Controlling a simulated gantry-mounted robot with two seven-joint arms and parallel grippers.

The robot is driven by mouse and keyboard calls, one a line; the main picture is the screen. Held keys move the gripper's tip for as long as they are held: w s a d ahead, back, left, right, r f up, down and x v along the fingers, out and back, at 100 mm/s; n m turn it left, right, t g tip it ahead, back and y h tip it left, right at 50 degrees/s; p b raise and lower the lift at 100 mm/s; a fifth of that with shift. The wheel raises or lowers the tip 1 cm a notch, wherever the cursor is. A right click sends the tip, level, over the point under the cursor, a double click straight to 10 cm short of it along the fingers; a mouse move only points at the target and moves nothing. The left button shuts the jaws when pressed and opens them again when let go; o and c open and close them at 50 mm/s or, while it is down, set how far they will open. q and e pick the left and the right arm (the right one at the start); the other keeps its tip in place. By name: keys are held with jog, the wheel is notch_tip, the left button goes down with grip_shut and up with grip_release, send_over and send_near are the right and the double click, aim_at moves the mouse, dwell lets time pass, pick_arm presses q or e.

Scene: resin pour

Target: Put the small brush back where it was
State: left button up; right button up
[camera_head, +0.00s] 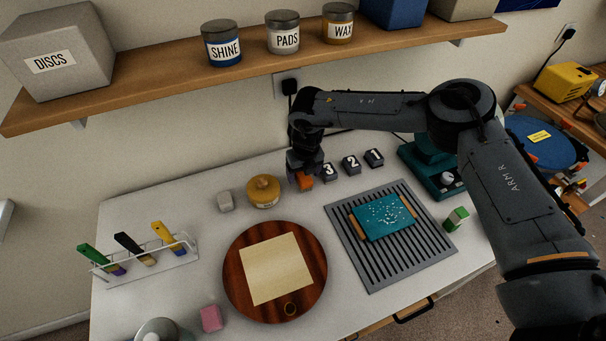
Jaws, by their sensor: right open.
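A white wire rack (160,257) stands at the left of the table. It holds a green-handled brush (97,256), a black-handled brush (128,243) and a yellow-handled brush (164,234), all leaning. I cannot tell which of them is the small brush. My right gripper (303,174) is open at the back of the table, over or around a small orange block (305,183). The fingers are dark and partly hidden, so I cannot tell whether they touch it. My left gripper is not in view.
A round wooden board (236,288) and a slotted grey mat (378,272) fill the middle. A shelf (150,95) hangs behind.

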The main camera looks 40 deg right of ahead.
aim_at(303, 174)
jog(key=shift+s+r, duration=0.2)
jog(key=shift+r, duration=1.3)
